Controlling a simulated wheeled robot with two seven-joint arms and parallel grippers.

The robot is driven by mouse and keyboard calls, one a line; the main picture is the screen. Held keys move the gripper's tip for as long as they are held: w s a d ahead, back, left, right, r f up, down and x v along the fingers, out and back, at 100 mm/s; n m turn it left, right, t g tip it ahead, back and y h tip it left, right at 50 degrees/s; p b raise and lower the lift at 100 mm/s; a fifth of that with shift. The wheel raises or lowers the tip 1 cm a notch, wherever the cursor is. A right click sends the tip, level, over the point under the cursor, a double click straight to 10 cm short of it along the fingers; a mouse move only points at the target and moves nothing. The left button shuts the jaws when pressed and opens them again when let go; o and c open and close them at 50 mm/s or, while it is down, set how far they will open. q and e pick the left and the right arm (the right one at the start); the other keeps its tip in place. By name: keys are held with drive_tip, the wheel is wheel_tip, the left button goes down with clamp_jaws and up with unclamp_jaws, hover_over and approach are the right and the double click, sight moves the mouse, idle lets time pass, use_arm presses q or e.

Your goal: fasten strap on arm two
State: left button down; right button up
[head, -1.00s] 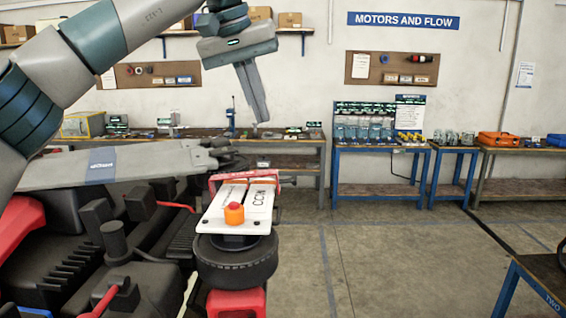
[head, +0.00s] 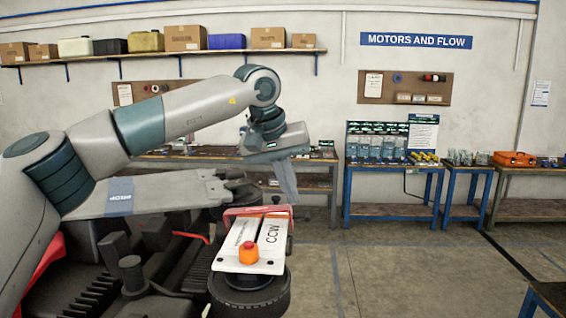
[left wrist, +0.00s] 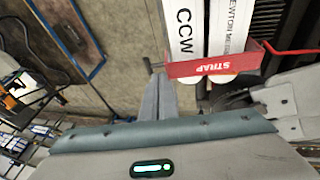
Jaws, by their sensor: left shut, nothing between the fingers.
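My left gripper (head: 290,200) is shut and empty, pointing down at the right end of the strap. In the left wrist view the fingertips (left wrist: 158,78) are just left of the strap's end. I cannot tell if they touch. My right gripper is not in view.
An orange knob (head: 249,252) stands on the near end of the plate. A grey folded drone arm (head: 165,192) lies to the left over the black drone body. Open floor (head: 400,270) is at the right. Workbenches (head: 395,175) stand along the back wall.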

sight(307, 215)
use_arm(q)
drive_tip(key=shift+d+f+p, duration=0.65)
drive_tip(key=shift+d+f, duration=0.35)
drive_tip(key=shift+f, duration=0.05)
drive_tip(key=f+b, duration=0.1)
drive_tip(key=d+f+b, duration=0.1)
drive_tip(key=b, duration=0.1)
drive_tip(key=shift+d+f, duration=0.1)
drive_tip(key=shift+f, duration=0.25)
drive_tip(key=shift+r, duration=0.1)
